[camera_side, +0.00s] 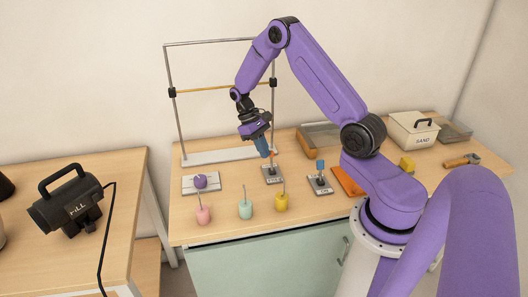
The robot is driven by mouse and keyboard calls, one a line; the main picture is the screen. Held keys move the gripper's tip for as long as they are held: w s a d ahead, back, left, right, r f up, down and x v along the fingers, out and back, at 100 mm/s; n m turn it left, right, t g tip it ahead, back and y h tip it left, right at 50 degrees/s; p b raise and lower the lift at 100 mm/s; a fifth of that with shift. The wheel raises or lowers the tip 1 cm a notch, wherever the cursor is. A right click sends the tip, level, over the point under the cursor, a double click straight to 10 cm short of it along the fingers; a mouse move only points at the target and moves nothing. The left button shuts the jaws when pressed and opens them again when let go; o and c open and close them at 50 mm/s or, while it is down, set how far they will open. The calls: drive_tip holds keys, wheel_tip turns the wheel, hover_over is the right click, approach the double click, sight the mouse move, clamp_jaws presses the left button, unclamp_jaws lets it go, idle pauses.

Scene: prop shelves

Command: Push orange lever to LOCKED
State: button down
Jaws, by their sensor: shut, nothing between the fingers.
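A small grey plate (272,177) with dark markings lies on the table near the middle. A thin orange-brown upright, apparently the orange lever (272,144), shows above it, just right of my gripper. My gripper (265,154) is shut and empty, pointing down over this plate. It hides part of the lever, and I cannot tell whether they touch. The plate's lettering is too small to read, so the LOCKED side cannot be made out. A second grey plate (318,187) to the right carries a lever with a blue knob (320,164).
A purple ball (200,181) sits on a plate at left. A metal frame (179,125) stands behind. An orange slab (347,182) lies right, near my arm.

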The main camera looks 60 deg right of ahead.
drive_tip(key=shift+s+a+f, duration=0.35)
drive_tip(key=shift+s+a, duration=0.15)
drive_tip(key=shift+a, duration=0.05)
idle(0.4)
drive_tip(key=w+a+r, duration=0.2)
drive_tip(key=w+r, duration=0.4)
drive_tip(key=r, duration=0.4)
drive_tip(key=shift+a, duration=0.4)
